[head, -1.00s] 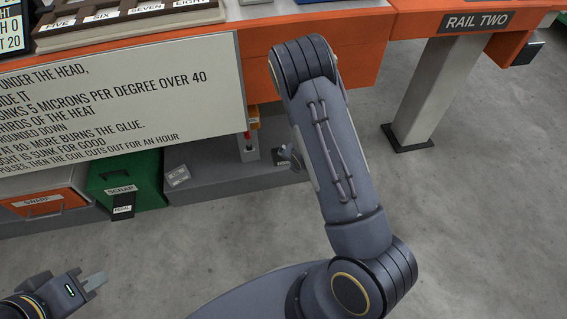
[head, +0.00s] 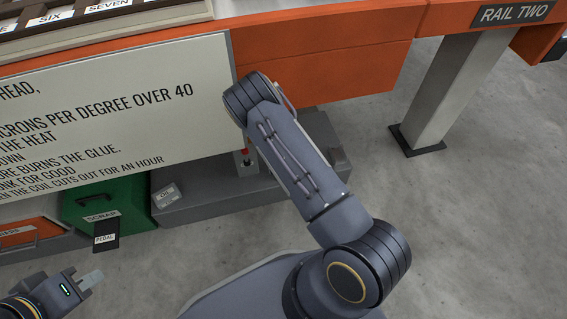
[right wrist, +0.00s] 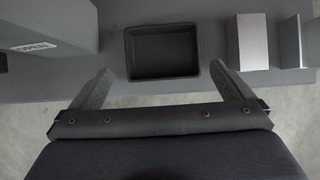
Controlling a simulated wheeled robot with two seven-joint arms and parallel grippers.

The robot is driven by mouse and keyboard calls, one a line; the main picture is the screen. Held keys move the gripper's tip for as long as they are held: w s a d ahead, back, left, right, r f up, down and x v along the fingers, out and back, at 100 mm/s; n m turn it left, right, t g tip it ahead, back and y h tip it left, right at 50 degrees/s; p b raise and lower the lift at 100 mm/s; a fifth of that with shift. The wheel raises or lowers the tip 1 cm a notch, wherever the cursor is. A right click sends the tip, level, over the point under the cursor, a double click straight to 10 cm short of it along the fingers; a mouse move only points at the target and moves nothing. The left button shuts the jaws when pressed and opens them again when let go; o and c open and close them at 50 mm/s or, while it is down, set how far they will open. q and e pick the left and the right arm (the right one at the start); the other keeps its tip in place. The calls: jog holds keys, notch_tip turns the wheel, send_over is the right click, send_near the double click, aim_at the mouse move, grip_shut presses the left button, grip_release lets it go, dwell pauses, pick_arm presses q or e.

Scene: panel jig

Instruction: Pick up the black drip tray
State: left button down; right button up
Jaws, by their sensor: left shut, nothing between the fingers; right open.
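The black drip tray (right wrist: 162,72) shows in the right wrist view as a shallow rectangular tray on a grey surface, its inside empty. My right gripper (right wrist: 147,67) is open, with one finger near each front corner of the tray. In the head view the tray is not visible, and my right arm covers part of the low grey base. My left gripper (head: 90,281) is shut and empty at the lower left of the head view, away from the bench.
A low grey base (head: 205,205) stands beside a green scrap bin (head: 125,200) with a pedal. A white text panel (head: 110,120) hangs above. A pale block (right wrist: 247,42) stands right of the tray and a grey labelled box (right wrist: 52,28) left.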

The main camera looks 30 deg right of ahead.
jog(key=b+x, duration=0.1)
jog(key=x, duration=0.2)
jog(key=b+x, duration=0.2)
jog(key=x, duration=0.1)
jog(key=shift+d, duration=0.2)
jog(key=shift+w+f+b, duration=0.3)
jog(key=shift+f, duration=0.05)
jog(key=shift+r, duration=0.1)
jog(key=c, duration=0.7)
jog(key=shift+r, duration=0.1)
